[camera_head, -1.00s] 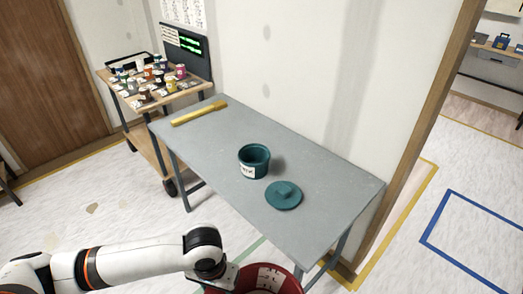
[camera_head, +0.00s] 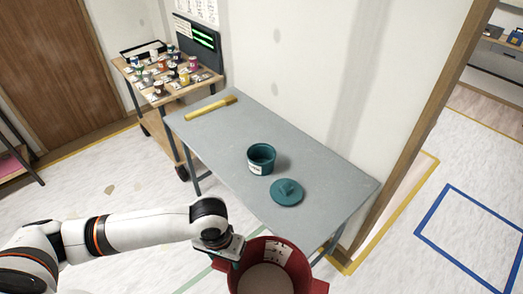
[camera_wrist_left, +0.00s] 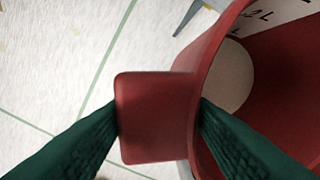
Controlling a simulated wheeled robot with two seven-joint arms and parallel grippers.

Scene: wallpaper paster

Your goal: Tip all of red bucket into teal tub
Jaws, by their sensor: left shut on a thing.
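The red bucket (camera_head: 297,268) is at the bottom of the head view, in front of the table's near edge, with pale contents at its bottom. My left gripper (camera_head: 228,258) is shut on the bucket's red side tab. In the left wrist view the two green fingers (camera_wrist_left: 160,125) lie on either side of the tab, and the bucket wall (camera_wrist_left: 207,75) curves away to the right. The teal tub (camera_head: 261,158) stands upright and open on the table, with a white label. Its teal lid (camera_head: 287,192) lies beside it. My right gripper is not in view.
The grey table (camera_head: 225,150) is mostly clear; a yellow tool (camera_head: 211,108) lies at its far left end. A wooden cart (camera_head: 165,92) with several small pots stands behind it on the left. A wall runs along the table's back side.

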